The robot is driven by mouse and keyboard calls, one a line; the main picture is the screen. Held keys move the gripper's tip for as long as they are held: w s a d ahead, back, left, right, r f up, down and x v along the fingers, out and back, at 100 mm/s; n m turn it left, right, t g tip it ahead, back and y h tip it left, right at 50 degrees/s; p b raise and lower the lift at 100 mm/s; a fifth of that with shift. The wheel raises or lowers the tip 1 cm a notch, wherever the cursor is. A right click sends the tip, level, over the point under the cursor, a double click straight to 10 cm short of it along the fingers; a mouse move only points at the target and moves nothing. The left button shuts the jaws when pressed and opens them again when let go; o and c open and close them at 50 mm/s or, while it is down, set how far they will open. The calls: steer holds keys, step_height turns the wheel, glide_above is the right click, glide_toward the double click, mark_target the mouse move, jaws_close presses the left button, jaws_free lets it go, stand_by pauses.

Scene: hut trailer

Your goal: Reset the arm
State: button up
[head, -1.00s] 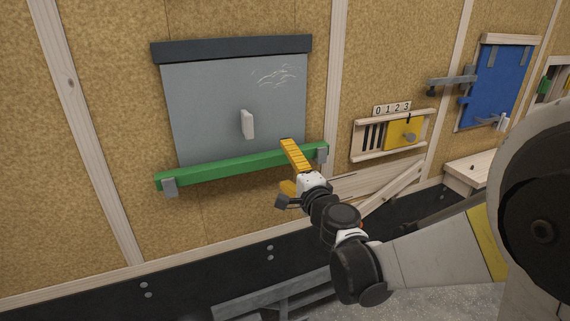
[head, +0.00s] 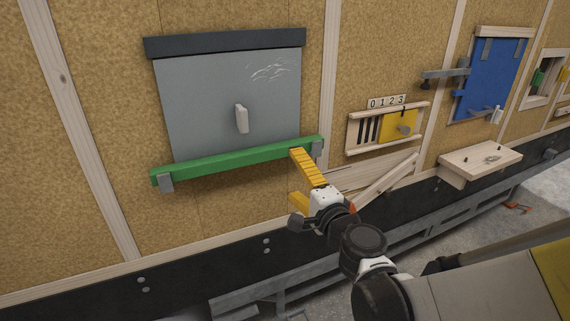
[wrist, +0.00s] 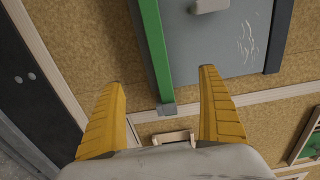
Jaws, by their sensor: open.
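My gripper (head: 296,176) has two yellow fingers, spread apart and empty. In the head view it is in front of the wall, just below the right end of a green bar (head: 235,163). The bar lies across the bottom of a grey panel (head: 200,105) with a white handle (head: 241,118), held by grey brackets. In the wrist view, the gripper (wrist: 162,95) has its fingers on either side of the end of the green bar (wrist: 152,50) in the picture. I cannot tell whether a finger touches the bar.
To the right are a yellow sliding plate (head: 397,127) under number tiles (head: 387,102), a blue panel (head: 487,80) with latches, and a small wooden shelf (head: 480,164). A dark rail (head: 200,268) runs along the wall's bottom. Grey floor shows at lower right.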

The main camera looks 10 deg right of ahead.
steer(key=shift+s, duration=0.3)
steer(key=s+a+f+n+g+y, duration=0.1)
steer(key=s+a+f+n+g, duration=0.2)
steer(key=s+n+g, duration=0.5)
steer(key=s+d+f+n+g+h, duration=0.1)
steer(key=s+d+f+n+h, duration=0.1)
steer(key=s+d, duration=0.3)
steer(key=s+d+f+n+g+h, duration=0.1)
steer(key=s+d+f+n+h, duration=0.2)
steer(key=s, duration=0.5)
steer(key=d+n+h, duration=0.1)
steer(key=d+n, duration=0.1)
steer(key=d, duration=0.1)
steer(key=shift+s+f, duration=0.35)
steer(key=shift+s, duration=0.05)
